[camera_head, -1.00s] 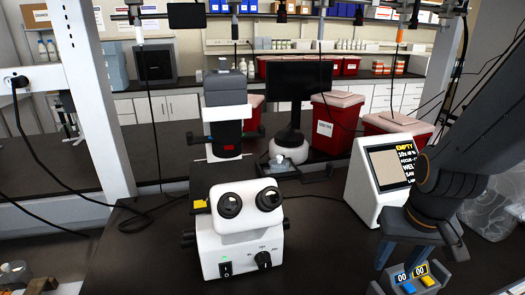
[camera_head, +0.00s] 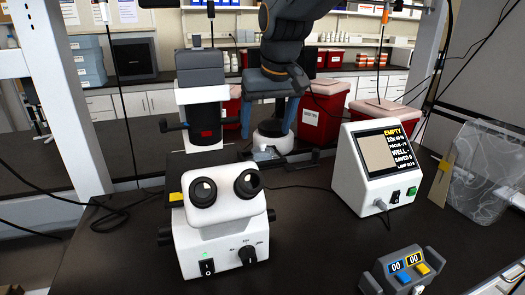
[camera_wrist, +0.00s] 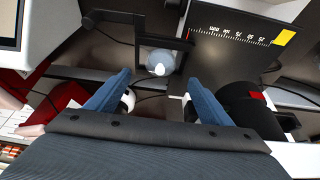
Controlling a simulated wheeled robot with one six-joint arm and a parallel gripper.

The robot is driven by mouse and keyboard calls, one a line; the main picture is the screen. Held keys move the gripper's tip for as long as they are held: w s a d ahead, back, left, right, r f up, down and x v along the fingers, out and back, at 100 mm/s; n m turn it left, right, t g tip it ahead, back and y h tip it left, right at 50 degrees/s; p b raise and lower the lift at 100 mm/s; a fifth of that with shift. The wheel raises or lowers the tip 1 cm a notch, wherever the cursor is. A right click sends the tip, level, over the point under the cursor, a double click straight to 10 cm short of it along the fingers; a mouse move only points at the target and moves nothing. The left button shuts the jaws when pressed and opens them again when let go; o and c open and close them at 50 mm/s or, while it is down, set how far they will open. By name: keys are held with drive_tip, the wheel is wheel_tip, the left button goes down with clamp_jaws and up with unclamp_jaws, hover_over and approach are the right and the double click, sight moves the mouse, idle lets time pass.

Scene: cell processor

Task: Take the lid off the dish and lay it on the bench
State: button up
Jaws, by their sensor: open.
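A small round grey-blue dish with a pale knob on top, seemingly its lid (camera_wrist: 158,62), sits in a dark square frame (camera_wrist: 187,46) in the wrist view. In the head view a small pale shape (camera_head: 265,153) on the dark stage behind the microscope eyepieces looks like the same dish; its details are too small to tell. My gripper (camera_head: 270,128) hangs above and behind it, its blue fingers pointing down and spread. In the wrist view my gripper (camera_wrist: 158,84) is open and empty, with the dish ahead between the fingertips.
The white microscope (camera_head: 222,228) stands in front of the stage. A white box with a screen reading EMPTY (camera_head: 377,165) stands to the right, with a two-button counter (camera_head: 405,272) in front. Red bins (camera_head: 322,112) stand behind. The dark bench (camera_head: 310,235) is clear between microscope and box.

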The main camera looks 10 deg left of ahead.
sight(264, 145)
drive_tip(key=shift+s+p+x, duration=0.15)
drive_tip(key=shift+p+x, duration=0.45)
drive_tip(key=shift+x, duration=0.9)
drive_tip(key=shift+s+p+x, duration=0.1)
drive_tip(key=shift+p+x, duration=0.5)
drive_tip(key=shift+x, duration=0.85)
drive_tip(key=shift+d, duration=0.15)
drive_tip(key=c, duration=1.1)
